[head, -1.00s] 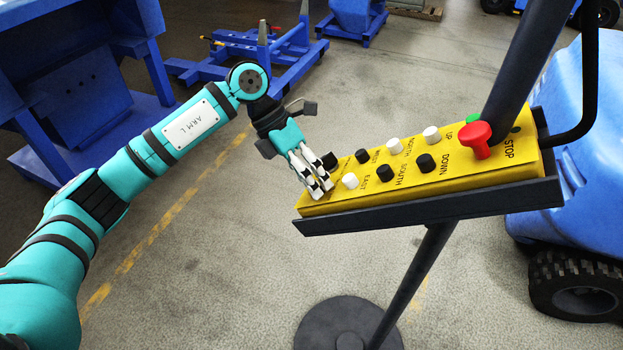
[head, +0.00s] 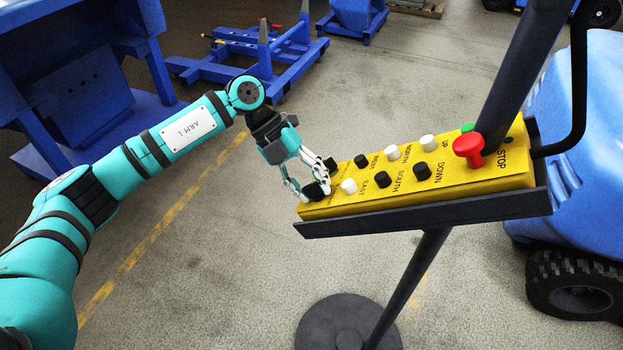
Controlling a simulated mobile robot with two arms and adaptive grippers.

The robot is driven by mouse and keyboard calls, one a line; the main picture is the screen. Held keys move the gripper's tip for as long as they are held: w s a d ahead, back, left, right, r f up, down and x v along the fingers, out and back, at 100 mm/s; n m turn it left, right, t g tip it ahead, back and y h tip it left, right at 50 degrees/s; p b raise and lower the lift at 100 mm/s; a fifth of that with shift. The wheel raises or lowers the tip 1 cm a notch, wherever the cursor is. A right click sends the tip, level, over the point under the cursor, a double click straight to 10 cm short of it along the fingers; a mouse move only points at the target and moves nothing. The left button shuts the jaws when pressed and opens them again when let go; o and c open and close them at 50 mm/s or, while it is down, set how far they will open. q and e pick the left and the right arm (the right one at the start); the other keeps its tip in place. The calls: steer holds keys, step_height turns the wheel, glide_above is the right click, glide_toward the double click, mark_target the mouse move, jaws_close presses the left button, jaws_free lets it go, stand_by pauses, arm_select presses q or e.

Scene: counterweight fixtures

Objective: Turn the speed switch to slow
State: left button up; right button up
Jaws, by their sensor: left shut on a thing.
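The yellow control panel (head: 440,190) sits tilted in a dark tray on a post, with labels such as UP, DOWN, EAST, SOUTH and STOP. My left gripper (head: 312,190) is at the panel's left end. Its fingers are shut around a black knob (head: 313,191), which appears to be the speed switch. Its label and pointing direction are hidden or too small to read. Another black knob (head: 330,164) is just beyond the fingers. My right gripper is not in view.
A white button (head: 349,186) is close to the right of the fingers. A red stop button (head: 468,148) and a green button (head: 467,127) are at the panel's right. A dark post (head: 410,285) supports the panel. A blue machine (head: 590,150) stands at right.

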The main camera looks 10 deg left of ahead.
arm_select(q)
steer(key=shift+w+r+n+p, duration=0.1)
steer(key=shift+n+p, duration=0.65)
steer(key=shift+n, duration=0.75)
steer(key=o, duration=1.2)
steer(key=shift+a, duration=0.1)
steer(key=shift+c, duration=0.2)
steer(key=v, duration=1.2)
steer(key=shift+a, duration=0.2)
